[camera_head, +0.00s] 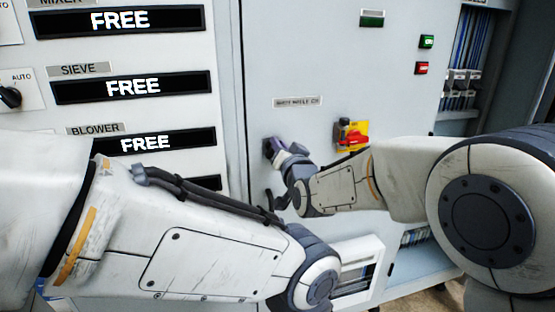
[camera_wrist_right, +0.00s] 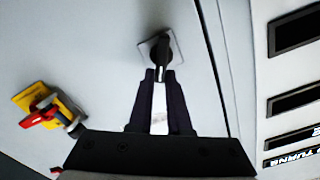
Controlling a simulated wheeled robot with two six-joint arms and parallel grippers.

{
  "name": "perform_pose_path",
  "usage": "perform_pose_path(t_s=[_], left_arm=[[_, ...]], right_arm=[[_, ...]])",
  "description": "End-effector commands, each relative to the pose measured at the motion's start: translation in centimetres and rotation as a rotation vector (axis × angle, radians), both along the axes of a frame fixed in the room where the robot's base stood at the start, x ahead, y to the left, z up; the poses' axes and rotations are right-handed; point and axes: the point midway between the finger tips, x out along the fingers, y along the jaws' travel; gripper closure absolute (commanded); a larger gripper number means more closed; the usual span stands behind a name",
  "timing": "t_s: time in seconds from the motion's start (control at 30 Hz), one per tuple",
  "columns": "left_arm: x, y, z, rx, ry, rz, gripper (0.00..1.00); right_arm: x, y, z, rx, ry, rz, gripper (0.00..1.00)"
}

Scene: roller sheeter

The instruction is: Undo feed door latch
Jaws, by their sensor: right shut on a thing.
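A black latch handle (camera_wrist_right: 160,50) on a square light plate sits on the grey cabinet door in the right wrist view. My right gripper (camera_wrist_right: 161,76) is shut on this handle, its two dark fingers on either side of the lower end. In the head view my right gripper (camera_head: 275,149) is at the door's left edge, below a small label plate, and hides most of the latch. The grey door (camera_head: 290,60) appears flush with its frame. My left arm crosses the lower left, but its gripper does not show.
A red rotary switch on a yellow plate (camera_head: 352,134) sits right of the latch. Green (camera_head: 427,41) and red (camera_head: 421,68) buttons are farther right. A panel of black FREE displays (camera_head: 130,87) stands left. A low open white compartment (camera_head: 357,262) is below.

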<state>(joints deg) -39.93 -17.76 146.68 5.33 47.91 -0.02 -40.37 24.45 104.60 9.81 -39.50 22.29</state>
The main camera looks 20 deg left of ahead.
Motion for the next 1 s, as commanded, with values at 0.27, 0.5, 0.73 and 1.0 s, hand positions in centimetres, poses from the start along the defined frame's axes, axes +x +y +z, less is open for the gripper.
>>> perform_pose_path(t_s=[0.27, 0.5, 0.73, 1.0], left_arm=[[0.0, 0.0, -4.7, 0.0, 0.0, 0.0, 0.38], [0.0, 0.0, -8.2, 0.0, 0.0, 0.0, 0.38], [0.0, 0.0, -11.4, 0.0, 0.0, 0.0, 0.38], [0.0, 0.0, -14.2, 0.0, 0.0, 0.0, 0.38]], right_arm=[[0.2, -0.4, -1.0, 0.218, 0.144, 0.001, 1.0], [0.4, -0.6, -1.4, 0.407, 0.272, 0.002, 1.0], [0.5, -0.8, -1.7, 0.583, 0.393, 0.002, 1.0], [0.6, -0.8, -2.0, 0.75, 0.508, 0.002, 1.0]])
